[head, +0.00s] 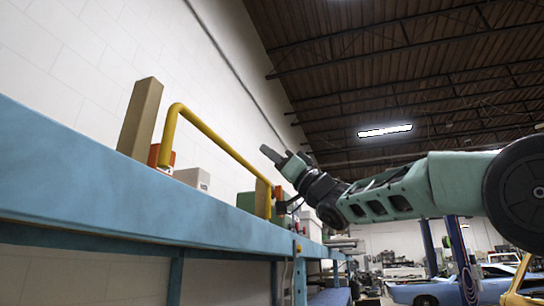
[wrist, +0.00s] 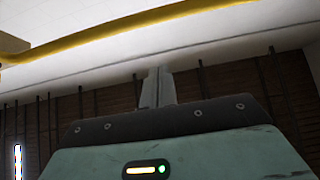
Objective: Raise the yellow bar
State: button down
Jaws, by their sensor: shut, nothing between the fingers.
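The yellow bar (head: 222,143) is a bent tube above the blue bench. Its long part slopes down to the right in the head view, with a short leg at each end. In the wrist view the yellow bar (wrist: 130,24) crosses the top of the picture, apart from the fingertips. My gripper (head: 268,152) is shut and empty, just above and right of the bar's right part in the head view. In the wrist view the closed fingers (wrist: 157,86) point up the picture, below the bar. I cannot tell the depth gap between them.
A blue bench (head: 110,185) runs along the white wall. On it stand a tall tan block (head: 139,118), an orange object (head: 154,156), a white box (head: 193,178) and a small yellow-tan block (head: 262,198). Open air lies above the bar.

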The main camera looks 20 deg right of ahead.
jog(key=b+v, duration=0.5)
jog(key=v, duration=0.4)
jog(key=shift+s+d+r, duration=0.25)
jog(key=shift+d+r, duration=0.05)
jog(key=shift+r, duration=0.05)
